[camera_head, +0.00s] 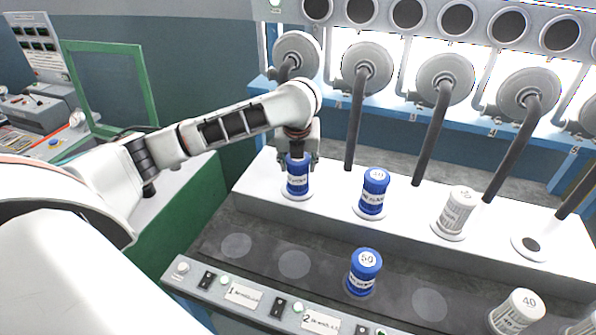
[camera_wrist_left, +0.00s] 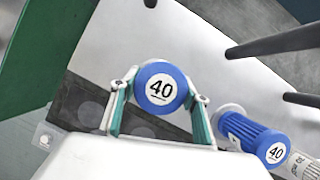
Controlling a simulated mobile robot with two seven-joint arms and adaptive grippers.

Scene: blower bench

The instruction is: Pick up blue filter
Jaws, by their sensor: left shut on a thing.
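A blue filter (camera_head: 298,181) stands upright at the left end of the white raised ledge. My left gripper (camera_head: 297,160) comes down over its top and is shut on it. In the left wrist view its round top marked 40 (camera_wrist_left: 160,88) sits between the two fingers of my left gripper (camera_wrist_left: 160,95). A second blue filter (camera_head: 373,194) stands to its right on the ledge, also marked 40 in the left wrist view (camera_wrist_left: 258,138). A third blue filter (camera_head: 363,272), marked 50, stands on the lower dark strip. My right gripper is not in view.
White filters stand on the ledge (camera_head: 455,212) and at the front right (camera_head: 517,312). A control strip with buttons (camera_head: 242,293) runs along the front. An empty round seat (camera_head: 530,245) is at the ledge's right.

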